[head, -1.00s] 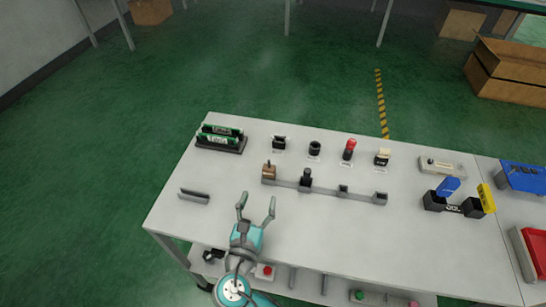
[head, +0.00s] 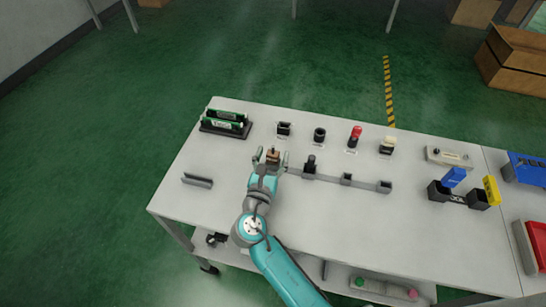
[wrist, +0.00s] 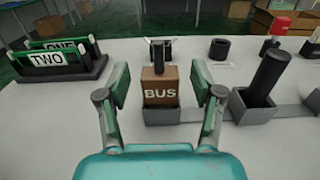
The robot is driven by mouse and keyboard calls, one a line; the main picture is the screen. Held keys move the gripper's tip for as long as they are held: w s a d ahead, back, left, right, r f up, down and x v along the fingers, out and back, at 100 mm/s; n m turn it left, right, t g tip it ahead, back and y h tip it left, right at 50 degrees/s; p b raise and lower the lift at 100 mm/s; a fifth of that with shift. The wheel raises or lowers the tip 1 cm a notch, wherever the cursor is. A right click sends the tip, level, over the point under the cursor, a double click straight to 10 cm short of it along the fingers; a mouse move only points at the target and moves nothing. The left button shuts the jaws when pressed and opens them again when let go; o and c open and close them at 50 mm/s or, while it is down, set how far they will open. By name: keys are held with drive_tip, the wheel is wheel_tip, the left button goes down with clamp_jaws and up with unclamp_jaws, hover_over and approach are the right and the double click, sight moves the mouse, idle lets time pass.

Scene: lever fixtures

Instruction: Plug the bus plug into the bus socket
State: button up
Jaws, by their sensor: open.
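The bus plug (wrist: 160,88) is a brown block marked BUS with a dark post on top. It stands upright in a grey holder (wrist: 162,117) at the left end of a rail, and also shows in the head view (head: 272,155). My gripper (wrist: 160,90) is open, with one finger on each side of the plug and a gap on both sides. In the head view my gripper (head: 271,158) is at the holder's near side. Several fixtures stand behind the rail; a dark square one (head: 284,129) is directly behind the plug. I cannot read which is the bus socket.
A black rack with green cards ONE and TWO (head: 225,123) stands at the back left. A black plug (wrist: 265,78) stands in the rail's second holder, close to my right finger. A grey channel (head: 197,180) lies left. The front of the table is mostly clear.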

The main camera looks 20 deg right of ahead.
drive_tip(key=shift+w+d, duration=0.3)
drive_tip(key=shift+w, duration=0.05)
drive_tip(key=c, duration=1.1)
